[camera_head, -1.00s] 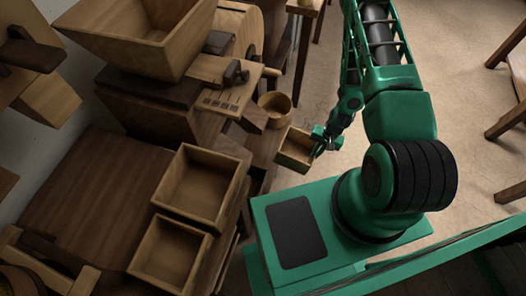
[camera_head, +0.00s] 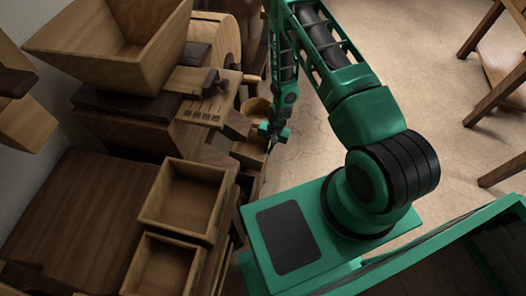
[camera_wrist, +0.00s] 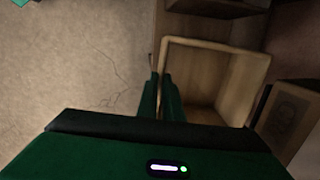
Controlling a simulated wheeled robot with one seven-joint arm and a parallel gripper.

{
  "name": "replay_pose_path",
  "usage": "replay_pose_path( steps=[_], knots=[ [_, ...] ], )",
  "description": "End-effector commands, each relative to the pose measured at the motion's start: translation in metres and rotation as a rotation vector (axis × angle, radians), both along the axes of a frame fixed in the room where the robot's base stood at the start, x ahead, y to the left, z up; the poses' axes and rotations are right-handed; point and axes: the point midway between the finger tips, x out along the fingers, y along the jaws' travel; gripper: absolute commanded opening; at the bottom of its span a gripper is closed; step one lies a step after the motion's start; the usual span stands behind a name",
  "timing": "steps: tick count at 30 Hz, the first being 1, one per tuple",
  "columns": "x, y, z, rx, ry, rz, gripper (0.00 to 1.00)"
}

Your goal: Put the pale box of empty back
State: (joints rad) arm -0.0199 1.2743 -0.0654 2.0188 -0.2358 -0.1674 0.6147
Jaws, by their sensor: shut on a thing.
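A small, pale wooden open box (camera_head: 247,152) hangs from my gripper (camera_head: 272,133) in the head view, beside the wooden bench. In the wrist view the same box (camera_wrist: 217,75) shows its open top, and its inside looks empty. My gripper (camera_wrist: 163,92) is shut on the box's left wall there, with its fingers close together. Part of the box is hidden behind my gripper in the head view.
Two open wooden boxes, one (camera_head: 184,198) behind the other (camera_head: 163,264), stand at the bench's right side; both look empty. A round wooden tub (camera_head: 256,106) and a hopper (camera_head: 110,38) are farther back.

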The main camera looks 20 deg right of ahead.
Motion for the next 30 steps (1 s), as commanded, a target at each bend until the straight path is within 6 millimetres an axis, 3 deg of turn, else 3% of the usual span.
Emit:
replay_pose_path(
  steps=[5,11,22,24,25,30],
  knots=[
    [0.015,0.023,0.001,0.002,-0.003,0.005,0.0],
    [0.013,0.021,-0.029,0.001,0.0,0.0,0.0],
    [0.013,0.021,-0.033,0.002,-0.001,0.0,0.0],
    [0.013,0.02,-0.033,0.001,-0.001,0.0,0.2],
    [0.013,0.02,-0.033,0.001,-0.001,0.0,0.25],
    [0.013,0.02,-0.033,0.001,-0.001,0.0,0.25]
  ],
)
